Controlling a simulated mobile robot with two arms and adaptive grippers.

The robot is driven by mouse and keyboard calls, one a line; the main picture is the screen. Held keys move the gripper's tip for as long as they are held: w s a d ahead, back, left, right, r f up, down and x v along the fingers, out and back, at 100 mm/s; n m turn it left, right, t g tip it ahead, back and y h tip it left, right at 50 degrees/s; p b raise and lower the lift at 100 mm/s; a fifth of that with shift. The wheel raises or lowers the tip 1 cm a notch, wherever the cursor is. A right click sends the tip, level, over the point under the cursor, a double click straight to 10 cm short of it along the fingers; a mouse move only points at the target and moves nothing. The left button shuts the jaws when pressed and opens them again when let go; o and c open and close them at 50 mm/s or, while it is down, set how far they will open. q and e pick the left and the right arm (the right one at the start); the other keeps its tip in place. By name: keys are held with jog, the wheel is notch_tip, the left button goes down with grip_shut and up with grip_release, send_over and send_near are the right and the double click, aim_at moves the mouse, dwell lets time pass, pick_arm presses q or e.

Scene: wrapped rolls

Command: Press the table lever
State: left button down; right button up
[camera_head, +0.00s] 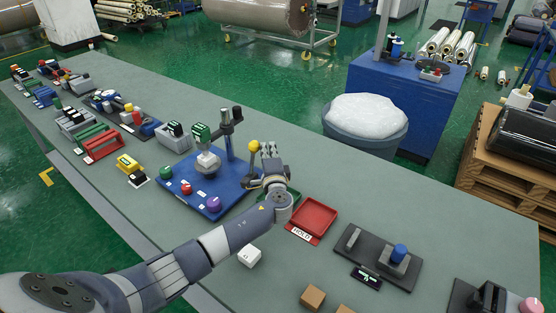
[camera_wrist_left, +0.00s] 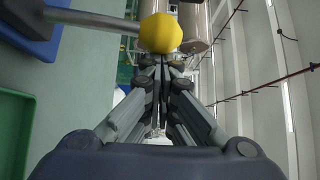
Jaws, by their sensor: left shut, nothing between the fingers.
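The table lever has a yellow ball knob (camera_head: 253,146) on a thin grey rod. It stands at the right edge of a blue base plate (camera_head: 234,189) on the grey table. My left gripper (camera_head: 269,149) is shut and empty, its fingers pointing up just right of the knob. In the left wrist view the yellow knob (camera_wrist_left: 160,33) appears just beyond the fingertips (camera_wrist_left: 162,62), with its rod running left. I cannot tell whether the fingers touch the knob. My right gripper is out of view.
A red tray (camera_head: 313,217) lies right of my wrist. A black plate with a blue knob (camera_head: 399,252) is farther right. A white cube (camera_head: 249,256) lies near the arm.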

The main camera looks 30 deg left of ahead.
pick_arm(q)
jog(key=s+n+b, duration=0.1)
jog(key=b, duration=0.2)
jog(key=s+n+t+y+b, duration=0.1)
jog(key=s+b, duration=0.1)
jog(key=b, duration=0.1)
jog(key=s+n+t+y+b, duration=0.1)
jog(key=b, duration=0.2)
jog(key=shift+s+a+b, duration=0.3)
jog(key=shift+s+a, duration=0.05)
jog(key=shift+a, duration=0.05)
jog(key=shift+s+a+b, duration=0.15)
jog(key=shift+s+b, duration=0.5)
jog(key=shift+s+a+f+b, duration=0.1)
jog(key=shift+s+b, duration=0.25)
jog(key=shift+s, duration=0.25)
jog(key=shift+s+a+f+b, duration=0.1)
jog(key=shift+s+b, duration=0.25)
jog(key=shift+s, duration=0.25)
jog(key=shift+s+r, duration=0.1)
jog(key=v, duration=1.2)
jog(key=shift+d, duration=0.15)
